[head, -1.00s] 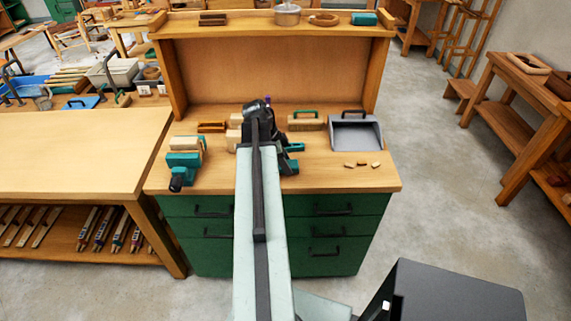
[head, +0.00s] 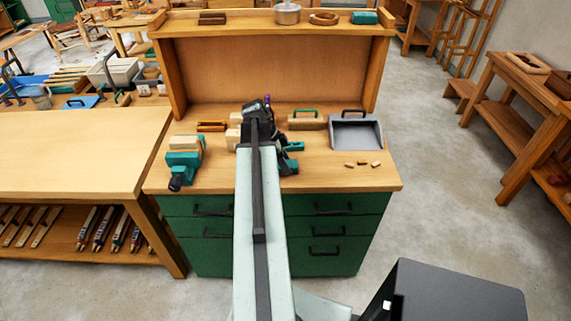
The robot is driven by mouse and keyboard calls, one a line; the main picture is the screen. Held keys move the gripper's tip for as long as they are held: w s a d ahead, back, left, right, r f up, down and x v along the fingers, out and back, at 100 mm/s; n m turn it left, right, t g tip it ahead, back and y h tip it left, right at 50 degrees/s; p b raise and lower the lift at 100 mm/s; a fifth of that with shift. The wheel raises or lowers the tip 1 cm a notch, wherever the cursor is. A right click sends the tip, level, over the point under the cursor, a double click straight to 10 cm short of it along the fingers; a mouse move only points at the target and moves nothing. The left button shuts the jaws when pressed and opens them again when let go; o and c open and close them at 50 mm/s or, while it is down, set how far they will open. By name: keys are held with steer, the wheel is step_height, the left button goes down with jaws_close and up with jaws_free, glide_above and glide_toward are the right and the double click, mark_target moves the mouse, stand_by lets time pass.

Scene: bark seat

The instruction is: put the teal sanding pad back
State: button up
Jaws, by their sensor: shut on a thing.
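My gripper (head: 261,119) is over the back middle of the bench top, at the far end of my pale arm. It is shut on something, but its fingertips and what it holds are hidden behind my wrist. A small teal piece (head: 295,146) shows just right of the arm, with a dark and teal object (head: 288,166) in front of it, partly covered by the arm. A teal block (head: 364,17) lies at the right end of the top shelf. I cannot tell which teal thing, if any of these, is the sanding pad.
On the bench (head: 335,178) stand a teal vise (head: 183,167) at left, a green-handled brush (head: 306,121) and a grey dustpan (head: 356,132) at right. Small wooden bits (head: 363,163) lie before the dustpan. The shelf (head: 235,30) holds a metal pot (head: 287,14) and a wooden ring (head: 323,18).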

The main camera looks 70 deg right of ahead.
steer(key=shift+f, duration=0.3)
steer(key=o, duration=1.3)
steer(key=shift+c, duration=0.2)
steer(key=shift+o, duration=0.3)
steer(key=shift+o, duration=1.4)
step_height(320, 180, up, 7)
steer(key=p, duration=0.6)
steer(key=shift+w+r+p, duration=0.1)
steer(key=shift+p, duration=0.25)
